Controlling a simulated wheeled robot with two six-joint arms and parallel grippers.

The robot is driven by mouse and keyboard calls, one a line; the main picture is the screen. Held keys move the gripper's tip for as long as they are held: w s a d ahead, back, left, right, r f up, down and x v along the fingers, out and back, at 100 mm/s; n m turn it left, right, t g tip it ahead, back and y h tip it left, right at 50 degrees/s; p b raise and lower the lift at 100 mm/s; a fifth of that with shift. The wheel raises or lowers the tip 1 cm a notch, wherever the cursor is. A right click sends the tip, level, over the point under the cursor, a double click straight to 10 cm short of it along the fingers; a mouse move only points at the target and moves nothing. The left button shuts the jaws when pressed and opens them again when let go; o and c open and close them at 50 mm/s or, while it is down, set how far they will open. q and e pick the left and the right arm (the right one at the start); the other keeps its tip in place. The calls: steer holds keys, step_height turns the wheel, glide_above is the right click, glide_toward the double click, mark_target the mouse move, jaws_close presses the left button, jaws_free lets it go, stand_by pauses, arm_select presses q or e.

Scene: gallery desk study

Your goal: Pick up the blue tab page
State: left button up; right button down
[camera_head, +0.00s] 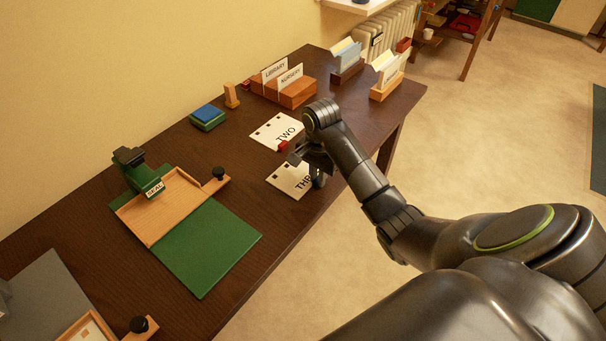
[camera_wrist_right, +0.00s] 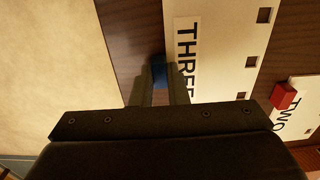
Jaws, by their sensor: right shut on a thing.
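The page marked THREE (camera_head: 287,181) is a white card with square holes, lying on the dark desk. Its blue tab (camera_wrist_right: 159,74) shows between my fingers in the right wrist view, at the page's edge. My right gripper (camera_head: 316,172) is over the desk's front edge and shut on the blue tab; in the wrist view its fingertips (camera_wrist_right: 158,86) are on either side of it. My gripper hides part of the page and its lettering. The page looks flat on the desk. My left gripper is not in view.
The page marked TWO (camera_head: 270,131), with a red tab (camera_head: 283,146), lies just behind. A green and wooden board with a SEAL press (camera_head: 155,188), a blue-topped green block (camera_head: 208,117) and wooden card holders (camera_head: 296,91) stand around. Bare desk (camera_head: 250,190) lies left of the pages.

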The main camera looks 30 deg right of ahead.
steer(key=shift+r+p, duration=0.35)
steer(key=shift+r, duration=0.25)
step_height(320, 180, up, 9)
steer(key=p, duration=0.8)
steer(key=shift+f, duration=0.15)
